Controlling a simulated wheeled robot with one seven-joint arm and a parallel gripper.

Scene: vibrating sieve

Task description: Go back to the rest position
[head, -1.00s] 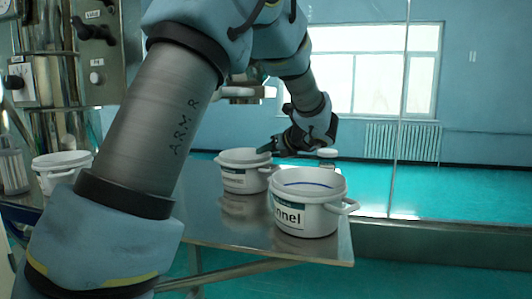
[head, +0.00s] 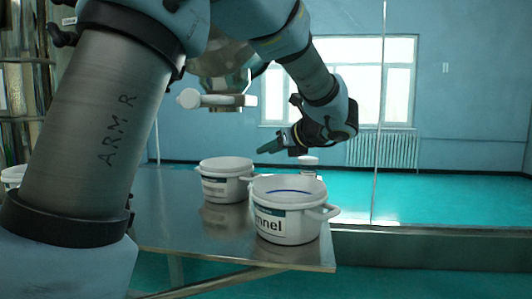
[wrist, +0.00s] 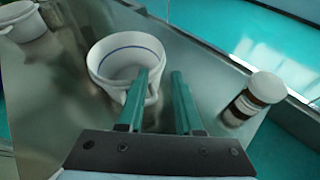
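My gripper (head: 268,147) hangs in the air above the table, above and behind the two white buckets in the head view, pointing left. In the wrist view its two green fingers (wrist: 159,76) stand apart with nothing between them, so it is open and empty. The front bucket (head: 287,228) has a label ending in "nnel" and a blue line inside. It also shows beyond the fingers in the wrist view (wrist: 100,62). The second bucket (head: 226,188) stands behind it to the left.
A jar with a white lid (wrist: 266,87) stands near the edge of the metal table (head: 185,232); it is partly hidden in the head view (head: 308,160). A white fitting (head: 215,101) of the steel equipment projects above the table. Open floor lies beyond the table.

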